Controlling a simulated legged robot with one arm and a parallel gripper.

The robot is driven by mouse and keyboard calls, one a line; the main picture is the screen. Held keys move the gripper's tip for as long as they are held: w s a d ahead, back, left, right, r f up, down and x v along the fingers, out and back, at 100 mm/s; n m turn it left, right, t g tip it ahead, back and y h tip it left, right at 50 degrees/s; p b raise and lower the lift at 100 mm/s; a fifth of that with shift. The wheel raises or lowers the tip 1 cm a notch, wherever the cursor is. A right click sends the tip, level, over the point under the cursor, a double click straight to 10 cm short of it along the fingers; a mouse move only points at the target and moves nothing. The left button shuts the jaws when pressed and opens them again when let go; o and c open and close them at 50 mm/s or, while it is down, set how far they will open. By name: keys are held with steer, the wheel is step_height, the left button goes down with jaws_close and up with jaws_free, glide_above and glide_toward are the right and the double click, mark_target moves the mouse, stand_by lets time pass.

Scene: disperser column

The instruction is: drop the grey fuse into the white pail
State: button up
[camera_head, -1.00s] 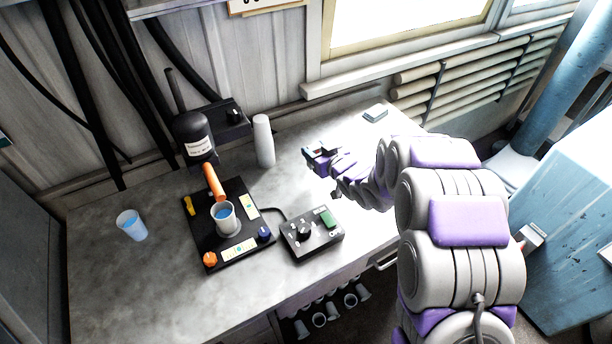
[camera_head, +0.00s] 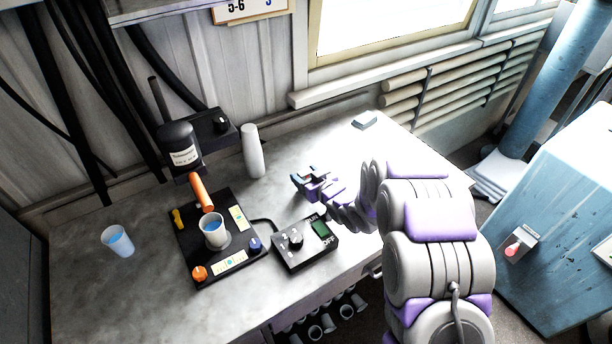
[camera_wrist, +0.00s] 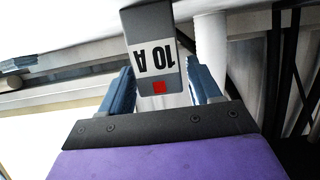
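The grey fuse (camera_wrist: 155,50) shows in the wrist view as a grey block with a white "10 A" label and a red square. I cannot make out a white pail in either view.
The grey table (camera_head: 100,290) holds a black stirrer base (camera_head: 188,252) with a cup (camera_head: 214,234), a blue-white cup (camera_head: 118,241), a control box (camera_head: 304,250), a white cylinder (camera_head: 252,152) and a small pale block (camera_head: 364,120). A blue cabinet (camera_head: 550,200) stands right.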

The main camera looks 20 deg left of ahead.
steer(key=shift+o, duration=1)
steer(key=p+v, duration=0.3)
steer(key=v, duration=0.9)
steer(key=shift+r, duration=0.1)
